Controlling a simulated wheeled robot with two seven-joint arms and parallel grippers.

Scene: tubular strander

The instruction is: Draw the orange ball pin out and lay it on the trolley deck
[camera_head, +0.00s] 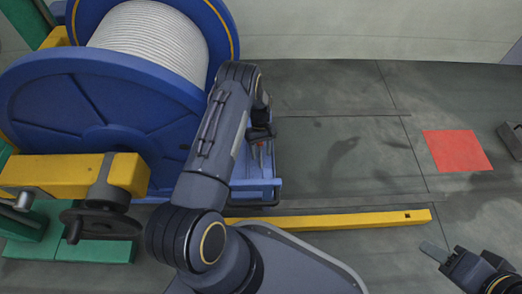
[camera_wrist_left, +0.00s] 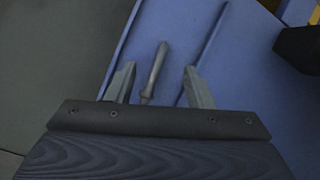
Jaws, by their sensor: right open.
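My left gripper (camera_head: 258,143) is over the blue trolley deck (camera_head: 252,190) at the right of the blue spool; the arm hides much of this spot. In the left wrist view my left gripper (camera_wrist_left: 158,72) is open. A slim grey rod with a thicker near end (camera_wrist_left: 154,72) shows between its fingers, apart from both, against a blue surface (camera_wrist_left: 190,25). No orange shows on the rod, so I cannot tell whether it is the ball pin. My right gripper (camera_head: 440,256) is open and empty at the lower right, over the floor.
A blue spool (camera_head: 90,105) wound with pale rope (camera_head: 150,42) fills the upper left. A yellow beam (camera_head: 70,172) and dark handwheel (camera_head: 100,222) stand at the left. A yellow bar (camera_head: 340,220) lies across the floor. A red square (camera_head: 457,150) marks otherwise clear floor.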

